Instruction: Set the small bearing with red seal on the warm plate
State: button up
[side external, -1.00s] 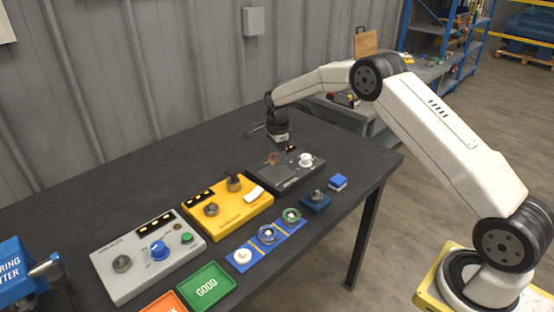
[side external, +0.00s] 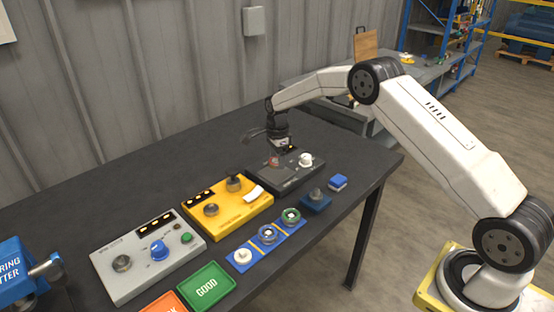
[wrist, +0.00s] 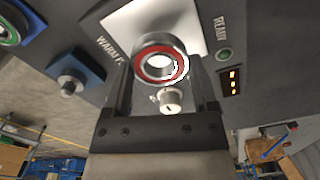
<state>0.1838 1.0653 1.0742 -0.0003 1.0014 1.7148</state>
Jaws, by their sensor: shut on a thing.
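The small bearing with red seal (wrist: 160,62) is a steel ring with a red face, between my gripper's (wrist: 162,72) two fingers in the wrist view. My gripper is shut on it. In the side external view, my gripper (side external: 276,158) and the reddish bearing are over the dark grey warm plate unit (side external: 292,178). In the wrist view the pale square warm plate (wrist: 122,22) lies behind the bearing, with its label partly hidden. I cannot tell whether the bearing touches the plate.
The unit carries a white knob (side external: 305,159) and a "READY" lamp (wrist: 224,54). A yellow unit (side external: 228,207) and a light grey unit (side external: 148,256) stand to its left. A blue mat (side external: 267,245) with several parts and a green "GOOD" tray (side external: 206,288) lie in front.

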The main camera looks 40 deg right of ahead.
jog(key=shift+f, duration=1.4)
dwell(2.4)
jog(key=o, duration=1.2)
jog(key=shift+o, duration=0.2)
jog(key=shift+r, duration=0.1)
notch_tip(320, 180, up, 8)
dwell(1.1)
dwell(0.4)
